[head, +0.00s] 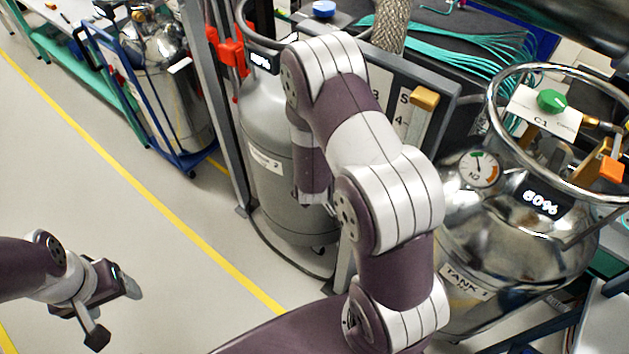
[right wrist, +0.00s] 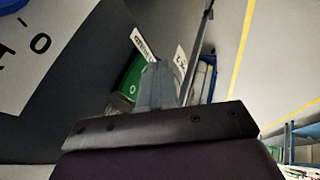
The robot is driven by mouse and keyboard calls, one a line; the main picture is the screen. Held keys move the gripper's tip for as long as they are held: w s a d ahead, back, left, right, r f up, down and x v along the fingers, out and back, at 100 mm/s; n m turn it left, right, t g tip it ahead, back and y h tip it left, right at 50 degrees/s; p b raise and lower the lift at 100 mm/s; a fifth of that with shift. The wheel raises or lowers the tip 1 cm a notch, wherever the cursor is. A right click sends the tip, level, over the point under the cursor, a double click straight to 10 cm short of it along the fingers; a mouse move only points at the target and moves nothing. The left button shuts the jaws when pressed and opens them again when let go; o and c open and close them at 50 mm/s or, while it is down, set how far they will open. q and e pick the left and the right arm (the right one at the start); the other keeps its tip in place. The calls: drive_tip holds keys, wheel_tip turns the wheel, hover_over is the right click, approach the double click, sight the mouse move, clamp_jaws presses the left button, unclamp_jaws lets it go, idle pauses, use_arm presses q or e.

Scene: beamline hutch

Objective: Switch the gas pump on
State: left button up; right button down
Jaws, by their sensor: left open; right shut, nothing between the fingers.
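I cannot pick out the gas pump or its switch for certain. In the right wrist view, a white label (right wrist: 30,50) with large dark marks, one like an O, lies on a dark surface at the left. My right gripper (right wrist: 156,75) is shut and empty there, beside a green object (right wrist: 130,78) with a small white tag; I cannot tell whether they touch. In the head view my right arm hides its own gripper. My left gripper (head: 116,314) is open and empty above the floor at the lower left.
A grey panel (head: 447,92) with an orange-yellow block (head: 424,98) stands behind my right arm. A grey cylinder (head: 262,125) is left of it. A shiny tank (head: 480,225) with a green knob (head: 551,101) and gauge (head: 478,168) is right. Floor (head: 120,210) is clear at left.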

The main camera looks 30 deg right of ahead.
drive_tip(key=shift+w+d, duration=0.15)
drive_tip(key=shift+d, duration=0.15)
drive_tip(key=shift+w+d+f, duration=0.1)
drive_tip(key=shift+d+f, duration=0.05)
drive_tip(key=shift+d, duration=0.15)
